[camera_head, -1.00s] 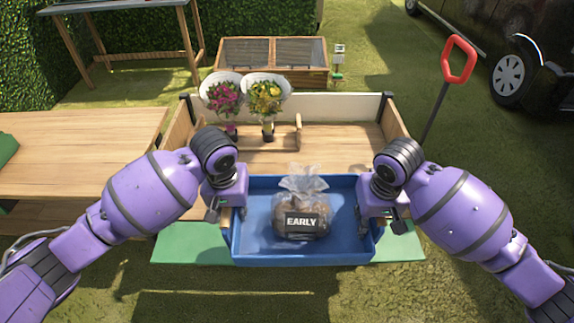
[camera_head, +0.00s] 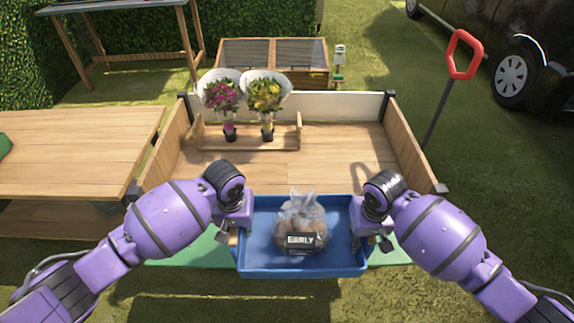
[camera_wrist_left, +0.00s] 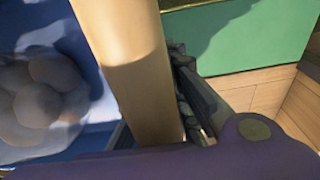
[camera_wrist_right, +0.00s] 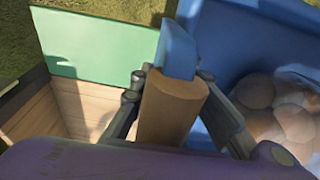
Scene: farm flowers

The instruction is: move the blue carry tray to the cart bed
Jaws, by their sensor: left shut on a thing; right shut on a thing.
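The blue carry tray (camera_head: 300,270) is level in front of the cart's near edge in the head view, over the green flap. A clear bag of round brown things with a dark label (camera_head: 301,222) sits in it. My left gripper (camera_head: 233,232) is shut on the tray's left wooden handle (camera_wrist_left: 128,60). My right gripper (camera_head: 376,238) is shut on its right wooden handle (camera_wrist_right: 168,108). The wooden cart bed (camera_head: 330,172) lies just beyond the tray. The tray's underside is hidden, so I cannot tell whether it touches anything.
Two wrapped flower bunches (camera_head: 222,95) (camera_head: 268,98) stand in a wooden rack (camera_head: 285,140) at the bed's back left. The bed's front and right are clear between side walls (camera_head: 413,150). A wooden table (camera_head: 75,150) stands left. A red-handled tool (camera_head: 463,55) stands right.

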